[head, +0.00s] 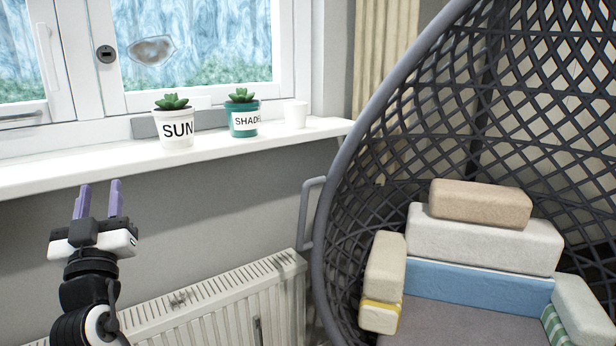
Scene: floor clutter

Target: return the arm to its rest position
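My gripper (98,202) is at the left of the head view, with its two purple fingers pointing up. A gap shows between the fingers, and nothing is seen in it. The lower part of the arm is out of view.
A white windowsill (60,178) holds a white SUN pot (174,130), a teal SHADE pot (243,121) and a small white cup (295,114). A radiator (220,300) stands below. A hanging wicker chair (345,190) with several cushions fills the right side.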

